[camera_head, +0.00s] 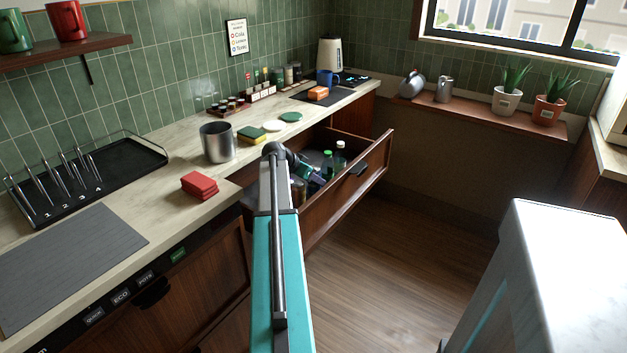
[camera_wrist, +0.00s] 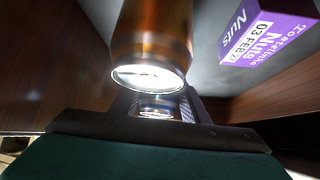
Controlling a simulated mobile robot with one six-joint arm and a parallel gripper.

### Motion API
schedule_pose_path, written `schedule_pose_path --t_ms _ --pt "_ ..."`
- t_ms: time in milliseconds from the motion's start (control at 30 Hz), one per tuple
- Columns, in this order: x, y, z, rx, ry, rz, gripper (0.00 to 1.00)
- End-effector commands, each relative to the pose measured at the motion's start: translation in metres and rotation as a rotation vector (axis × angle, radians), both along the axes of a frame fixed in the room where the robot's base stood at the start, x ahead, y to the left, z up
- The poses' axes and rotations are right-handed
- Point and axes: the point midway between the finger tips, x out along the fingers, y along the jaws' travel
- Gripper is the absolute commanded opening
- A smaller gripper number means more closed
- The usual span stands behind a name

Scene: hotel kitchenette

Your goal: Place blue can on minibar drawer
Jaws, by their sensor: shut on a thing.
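My gripper (camera_wrist: 160,106) is low inside the open minibar drawer (camera_head: 345,187). Its jaws are shut on a silver-rimmed can (camera_wrist: 157,112); only its shiny end shows between the fingers, so its colour cannot be told. A copper-orange can (camera_wrist: 152,35) with a silver rim looms large just beyond and above the jaws in the wrist view. No clearly blue can shows in either view. In the head view my arm hides most of the gripper and what it holds.
A purple nuts box (camera_wrist: 265,32) lies in the drawer at the right. Bottles with a green cap (camera_head: 327,163) and a white cap (camera_head: 340,157) stand in the drawer. Drawer walls rise close on both sides. A steel canister (camera_head: 217,142) and red block (camera_head: 199,186) sit on the counter.

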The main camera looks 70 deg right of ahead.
Motion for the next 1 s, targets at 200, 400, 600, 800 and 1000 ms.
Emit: schedule_pose_path --t_ms 200,400,600,800,1000 --pt "0.0004 0.0000 -0.0058 -0.002 0.000 0.001 0.07" --pt "0.0007 0.0001 -0.0063 -0.001 0.000 0.001 0.07" --pt "0.0009 0.0004 -0.0091 0.000 0.000 0.001 0.52" --pt "0.0011 0.0005 -0.0090 0.000 0.000 0.001 0.60" --pt "0.0013 0.0005 -0.0082 0.000 -0.001 0.002 0.60"
